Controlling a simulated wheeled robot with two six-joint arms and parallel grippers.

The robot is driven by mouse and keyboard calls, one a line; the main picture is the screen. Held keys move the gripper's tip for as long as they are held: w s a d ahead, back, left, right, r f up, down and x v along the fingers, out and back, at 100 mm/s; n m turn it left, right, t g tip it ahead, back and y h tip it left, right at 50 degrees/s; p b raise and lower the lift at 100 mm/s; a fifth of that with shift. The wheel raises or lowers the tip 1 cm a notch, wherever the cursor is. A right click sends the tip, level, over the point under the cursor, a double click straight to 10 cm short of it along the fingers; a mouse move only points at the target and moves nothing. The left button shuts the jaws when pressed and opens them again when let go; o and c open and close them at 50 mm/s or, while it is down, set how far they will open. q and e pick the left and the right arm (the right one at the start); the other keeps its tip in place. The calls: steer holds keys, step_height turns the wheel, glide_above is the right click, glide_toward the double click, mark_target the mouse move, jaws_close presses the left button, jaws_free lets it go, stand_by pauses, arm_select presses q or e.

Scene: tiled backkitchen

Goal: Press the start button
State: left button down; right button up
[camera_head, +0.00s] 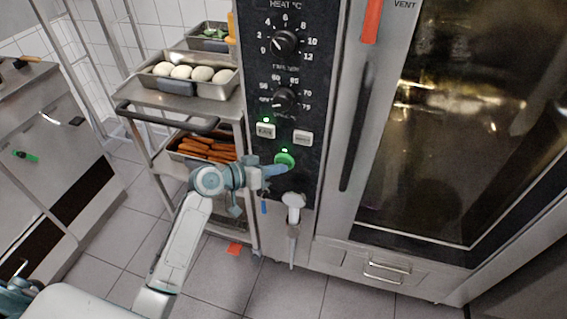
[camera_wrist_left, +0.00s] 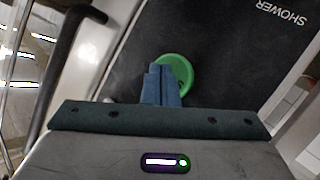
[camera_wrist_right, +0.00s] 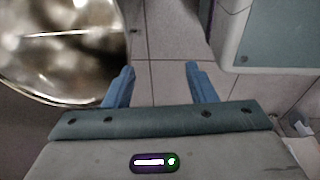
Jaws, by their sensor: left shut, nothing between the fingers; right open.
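My right gripper (camera_wrist_right: 160,85) is open and empty, over the tiled floor.
The oven's glass door (camera_head: 455,120) and its long handle (camera_head: 357,125) are right of the panel. A hand shower (camera_head: 293,203) hangs below the button. A trolley with trays of buns (camera_head: 186,73) and sausages (camera_head: 205,148) stands at the left. The tiled floor (camera_head: 215,275) is mostly clear.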

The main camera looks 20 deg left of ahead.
arm_select(q)
steer(key=shift+s, duration=0.65)
steer(key=shift+s, duration=0.1)
steer(key=shift+s+p, duration=0.55)
steer(key=shift+s, duration=1.85)
